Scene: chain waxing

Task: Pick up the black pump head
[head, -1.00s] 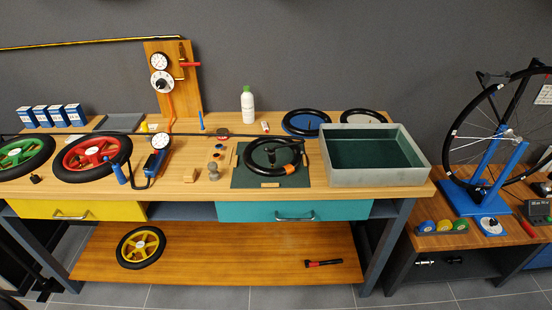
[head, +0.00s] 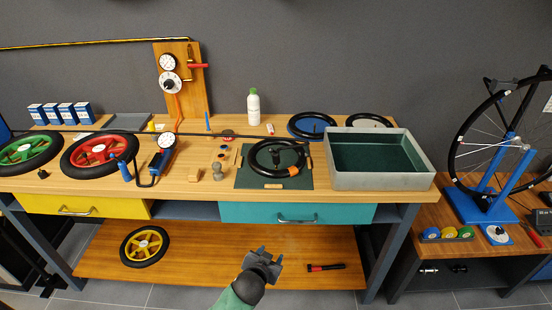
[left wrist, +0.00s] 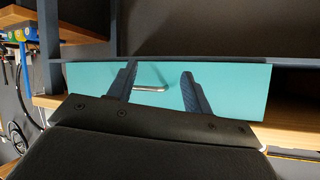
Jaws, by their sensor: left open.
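A small black piece (head: 42,173) stands on the wooden bench top at the far left, between the green and red wheels and near the front edge. It may be the black pump head, but it is too small to be sure. My left gripper (head: 263,253) is open and empty, low in front of the bench, well to the right of that piece and below the bench top. In the left wrist view its two fingers (left wrist: 157,82) stand apart before the teal drawer (left wrist: 225,85). My right gripper is not in view.
A blue pump (head: 161,160) with gauge and hose stands right of the red wheel (head: 100,154). The bench front has a yellow drawer (head: 115,206) and a teal drawer. A grey basin (head: 378,180) is at the right. The lower shelf holds a yellow wheel (head: 145,246).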

